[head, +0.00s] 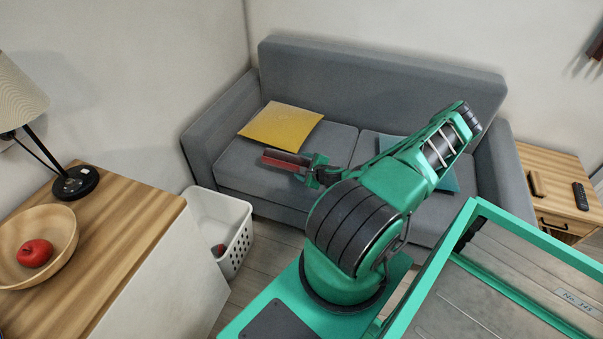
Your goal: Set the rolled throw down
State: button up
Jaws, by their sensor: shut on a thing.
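The rolled throw (284,166) appears as a slim red and grey shape at the end of my arm. My gripper (306,171) is shut on its right end. The throw points left, over the left seat of the grey sofa (375,80), just in front of the yellow cushion (281,125). I cannot tell whether it touches the seat or hangs above it. The fingertips are small and partly hidden by the green gripper body.
A teal cushion (447,178) sits on the right seat, partly behind my arm. A white basket (240,238) with a small reddish thing inside stands left of the sofa. A wooden cabinet (130,225) holds a bowl (62,265) with an apple, and a lamp (75,182).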

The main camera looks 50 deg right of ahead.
jog(key=shift+f, duration=1.55)
jog(key=o, duration=1.2)
jog(key=shift+c, duration=0.2)
jog(key=shift+s+a, duration=0.1)
